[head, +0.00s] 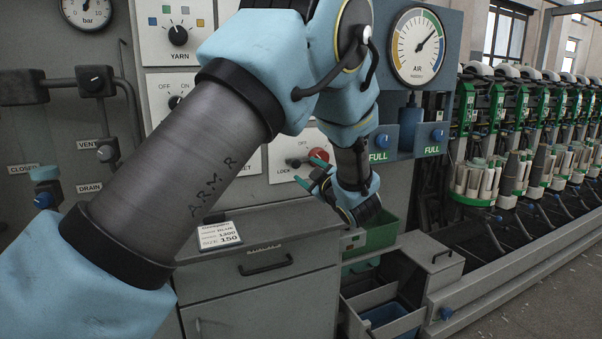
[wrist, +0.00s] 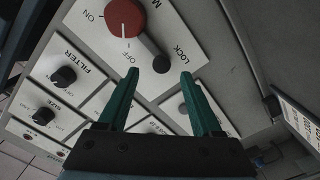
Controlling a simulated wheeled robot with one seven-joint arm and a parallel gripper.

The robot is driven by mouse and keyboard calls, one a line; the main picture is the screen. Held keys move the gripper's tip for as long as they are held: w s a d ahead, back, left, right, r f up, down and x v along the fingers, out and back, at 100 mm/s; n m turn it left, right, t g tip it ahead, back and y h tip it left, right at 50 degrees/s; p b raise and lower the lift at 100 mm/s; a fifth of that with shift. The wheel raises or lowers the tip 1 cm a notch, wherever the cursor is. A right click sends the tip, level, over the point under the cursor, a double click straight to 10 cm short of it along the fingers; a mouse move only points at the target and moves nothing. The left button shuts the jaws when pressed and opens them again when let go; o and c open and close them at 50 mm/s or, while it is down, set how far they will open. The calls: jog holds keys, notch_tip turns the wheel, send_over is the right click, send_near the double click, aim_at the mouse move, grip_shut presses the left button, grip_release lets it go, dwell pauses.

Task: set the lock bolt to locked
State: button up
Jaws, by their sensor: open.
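The red switch's white line points at OFF. In the head view the bolt (head: 294,162) and the red switch (head: 320,155) show small, just behind my fingers. My gripper (wrist: 158,78) is open with teal fingers apart and nothing between them. The bolt's round end shows just past the fingertips, between their lines. I cannot tell the remaining distance. My gripper (head: 308,171) also shows in the head view.
Other switch plates, such as FILTER (wrist: 64,76), sit close around the panel. A grey drawer cabinet (head: 265,290) stands below, with a green bin (head: 380,233) to its right. A winder row (head: 530,130) fills the right side.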

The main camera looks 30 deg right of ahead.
jog(key=s, duration=0.3)
jog(key=shift+s+a+b, duration=0.25)
jog(key=shift+s+b, duration=0.1)
